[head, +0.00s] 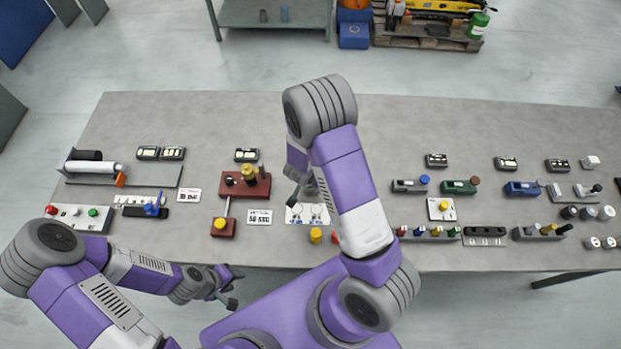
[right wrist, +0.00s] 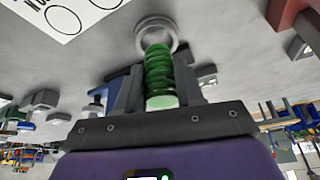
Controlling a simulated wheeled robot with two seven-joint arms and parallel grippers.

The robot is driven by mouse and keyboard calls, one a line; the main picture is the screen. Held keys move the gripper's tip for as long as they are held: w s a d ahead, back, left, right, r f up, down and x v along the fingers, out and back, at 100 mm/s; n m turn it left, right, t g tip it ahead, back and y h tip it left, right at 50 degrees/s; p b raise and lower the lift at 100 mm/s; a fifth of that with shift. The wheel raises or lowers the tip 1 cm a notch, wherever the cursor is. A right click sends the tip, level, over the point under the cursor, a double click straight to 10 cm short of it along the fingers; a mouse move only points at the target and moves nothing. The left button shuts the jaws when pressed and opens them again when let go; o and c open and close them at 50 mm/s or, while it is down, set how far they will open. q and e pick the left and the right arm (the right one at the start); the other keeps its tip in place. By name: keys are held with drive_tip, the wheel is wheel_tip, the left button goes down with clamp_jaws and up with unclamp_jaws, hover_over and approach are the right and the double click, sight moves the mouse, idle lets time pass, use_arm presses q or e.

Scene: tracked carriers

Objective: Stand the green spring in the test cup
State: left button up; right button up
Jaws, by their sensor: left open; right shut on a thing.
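The green spring (right wrist: 158,75) shows in the right wrist view, held between the fingers of my right gripper (right wrist: 160,100). Its far end lies against or just in front of a round grey cup with a pale rim (right wrist: 142,27), likely the test cup. I cannot tell whether the spring's end is inside it. In the head view my right gripper (head: 300,196) is low over the table beside a white card, and my arm hides the spring there. My left gripper (head: 229,291) is open and empty, off the table's front edge.
The white card with circles (head: 296,216) lies by my right gripper; it also shows in the right wrist view (right wrist: 72,14). A red block with posts (head: 234,190) stands to the left, and a yellow piece (head: 316,236) in front. Rows of small fixtures fill the table's right side.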

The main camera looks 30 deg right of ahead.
drive_tip(key=shift+f+b, duration=0.9)
drive_tip(key=shift+f, duration=0.4)
idle(0.6)
drive_tip(key=o, duration=1.1)
drive_tip(key=shift+o, duration=0.5)
drive_tip(key=o, duration=0.4)
wheel_tip(320, 180, up, 7)
drive_tip(key=p, duration=0.7)
